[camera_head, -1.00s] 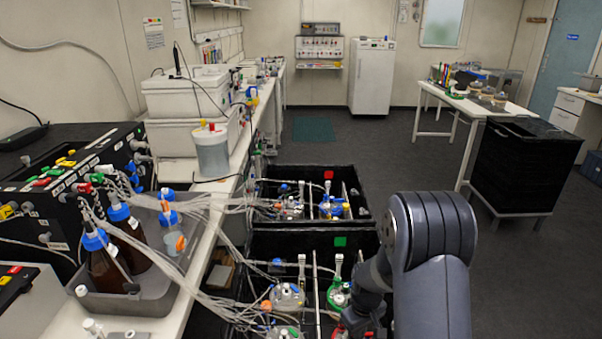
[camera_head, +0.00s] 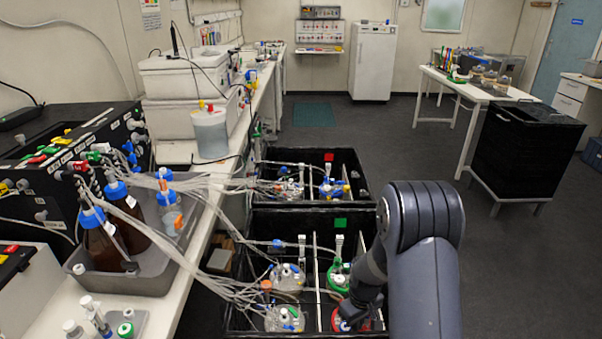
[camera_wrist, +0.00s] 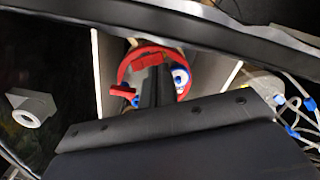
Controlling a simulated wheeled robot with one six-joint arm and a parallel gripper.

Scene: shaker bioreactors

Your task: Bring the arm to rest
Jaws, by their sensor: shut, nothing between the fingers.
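My arm reaches down from the lower right in the head view, over the nearer black box (camera_head: 290,222). My gripper (camera_wrist: 157,85) shows in the wrist view as two dark fingers close together, shut and empty. Behind the fingers is a vessel with a red ring (camera_wrist: 124,72) and a blue-and-white fitting; the fingers hide part of it. I cannot tell whether they touch it. In the head view, the red-topped vessel (camera_head: 378,325) is partly hidden by my wrist, and the fingertips are hard to make out.
The nearer box also holds a green-ringed vessel (camera_head: 339,277) and clear vessels with tubes (camera_head: 225,250). A second black box (camera_head: 300,152) stands behind it. The bench (camera_head: 195,265) with brown bottles (camera_head: 103,247) is at left. Open floor (camera_head: 520,270) lies at right.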

